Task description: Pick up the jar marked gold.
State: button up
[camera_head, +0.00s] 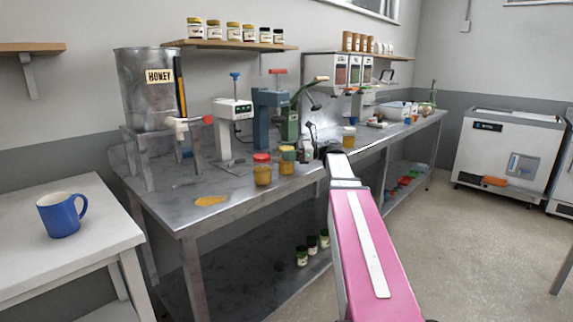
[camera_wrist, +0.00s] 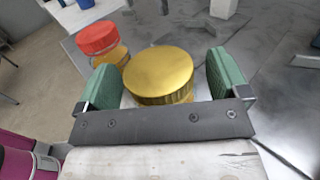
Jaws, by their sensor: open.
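The gold-lidded jar (camera_wrist: 160,75) fills the middle of the wrist view, seen from above its lid. My gripper (camera_wrist: 162,78) is open, with one green finger on each side of that lid. I cannot tell whether either finger touches it. In the head view the gold-lidded jar (camera_head: 287,160), with amber contents, stands upright on the metal bench, just left of my arm's end. A red-lidded jar (camera_head: 262,172) stands beside it, and also shows behind it to the left in the wrist view (camera_wrist: 98,38). No marking on the gold-lidded jar is readable.
The metal bench (camera_head: 160,208) holds a honey tank (camera_head: 147,88), presses and an amber spill (camera_head: 211,200). A blue mug (camera_head: 62,214) is on the white table at left. Bare bench lies in front of the jars.

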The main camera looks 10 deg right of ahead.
jog(key=c, duration=1.2)
